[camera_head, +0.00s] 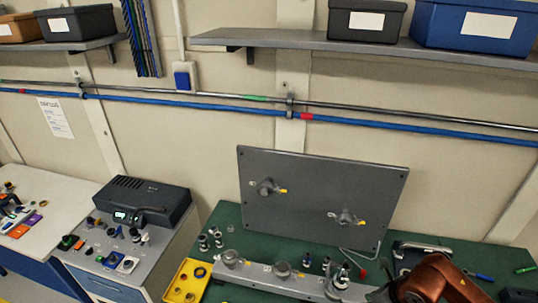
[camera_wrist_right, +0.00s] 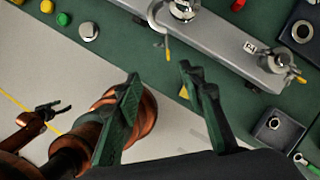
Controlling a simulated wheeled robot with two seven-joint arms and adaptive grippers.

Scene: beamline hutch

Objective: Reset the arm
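My right gripper (camera_wrist_right: 160,82) shows in the right wrist view. Its two dark green fingers stand apart with nothing between them. Beyond the fingertips are the green bench top and the edge of a long grey rail (camera_wrist_right: 225,40) with round fittings. A copper-coloured arm link of mine is at the lower right of the head view; its gripper is hidden there. In the right wrist view, a small dark claw on a copper arm (camera_wrist_right: 45,112) is at the far left. It may be my left gripper, but its finger state is unclear.
In the head view, an upright grey panel (camera_head: 320,195) with two fittings stands on the green bench. A yellow tray (camera_head: 188,281) is at the bench's left. A grey cabinet with a dark instrument (camera_head: 143,200) stands further left. A shelf (camera_head: 300,42) holds boxes above.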

